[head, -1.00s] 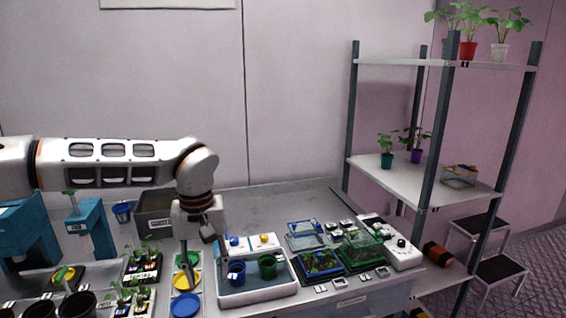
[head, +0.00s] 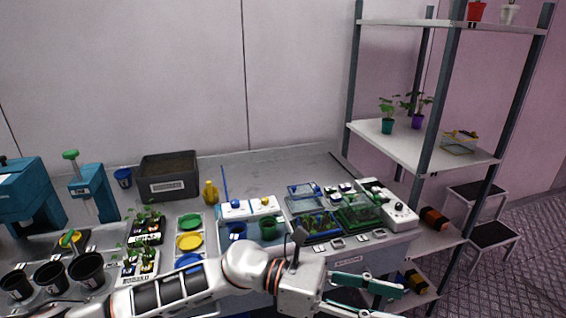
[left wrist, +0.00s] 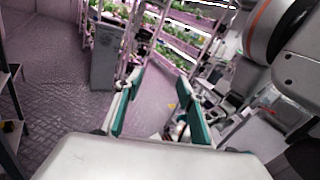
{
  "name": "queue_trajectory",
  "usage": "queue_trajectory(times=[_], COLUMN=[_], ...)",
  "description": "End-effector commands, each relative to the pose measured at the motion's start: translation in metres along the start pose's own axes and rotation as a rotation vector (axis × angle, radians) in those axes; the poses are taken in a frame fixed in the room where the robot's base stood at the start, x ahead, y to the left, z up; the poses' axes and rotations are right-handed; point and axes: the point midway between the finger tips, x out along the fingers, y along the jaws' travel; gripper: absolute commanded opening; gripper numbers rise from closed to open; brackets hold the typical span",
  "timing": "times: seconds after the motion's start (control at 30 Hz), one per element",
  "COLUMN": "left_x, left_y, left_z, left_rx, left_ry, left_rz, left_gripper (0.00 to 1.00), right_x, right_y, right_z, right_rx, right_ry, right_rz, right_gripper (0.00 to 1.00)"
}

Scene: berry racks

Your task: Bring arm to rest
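My left arm comes in from the left along the bottom of the head view. Its left gripper (head: 394,302) is in front of the bench's front edge and points right, away from the objects on the bench. Its two teal fingers are apart, with nothing between them. In the left wrist view the left gripper (left wrist: 164,82) is also open and empty, with the floor between and beyond its fingers. My right gripper is in neither view.
The bench (head: 285,168) holds a white tray with blue and green cups (head: 269,228), black pots (head: 86,270), seedlings and a dark planter box (head: 169,177). A metal shelf rack (head: 403,150) stands to the right. A grey bin (left wrist: 104,55) shows in the wrist view.

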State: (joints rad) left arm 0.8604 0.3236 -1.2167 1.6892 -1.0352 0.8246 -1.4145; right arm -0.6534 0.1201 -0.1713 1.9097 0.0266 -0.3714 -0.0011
Motion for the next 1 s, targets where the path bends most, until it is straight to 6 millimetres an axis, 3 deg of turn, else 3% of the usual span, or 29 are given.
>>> queue_trajectory(times=[0.13, 0.23, 0.37, 0.47, 0.57, 0.73, 0.87, 1.0], left_x=[-0.008, -0.027, -0.065, -0.102, -0.143, -0.214, -0.260, -0.300], left_y=[0.018, 0.036, 0.063, 0.081, 0.093, 0.091, 0.070, 0.028], left_z=[0.023, 0.028, 0.017, -0.006, -0.043, -0.132, -0.206, -0.284], left_rx=[-0.314, -0.531, -0.819, -1.042, -1.262, -1.614, -1.833, -2.023], left_ry=[-0.274, -0.452, -0.686, -0.870, -1.059, -1.394, -1.642, -1.905], left_rz=[0.107, 0.176, 0.258, 0.318, 0.377, 0.473, 0.537, 0.603], left_gripper=[0.39, 0.39, 0.39, 0.39, 0.39, 0.39, 0.39, 0.39], right_x=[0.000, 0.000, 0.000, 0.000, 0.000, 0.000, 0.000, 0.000], right_y=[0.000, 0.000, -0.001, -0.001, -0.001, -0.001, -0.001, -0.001], right_z=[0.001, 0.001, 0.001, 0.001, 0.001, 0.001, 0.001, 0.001], right_rx=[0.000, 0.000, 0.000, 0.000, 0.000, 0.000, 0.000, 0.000], right_ry=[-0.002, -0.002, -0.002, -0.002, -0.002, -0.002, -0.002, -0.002], right_rz=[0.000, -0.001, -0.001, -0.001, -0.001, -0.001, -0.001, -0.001], right_gripper=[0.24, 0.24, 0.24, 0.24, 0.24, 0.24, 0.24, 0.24])
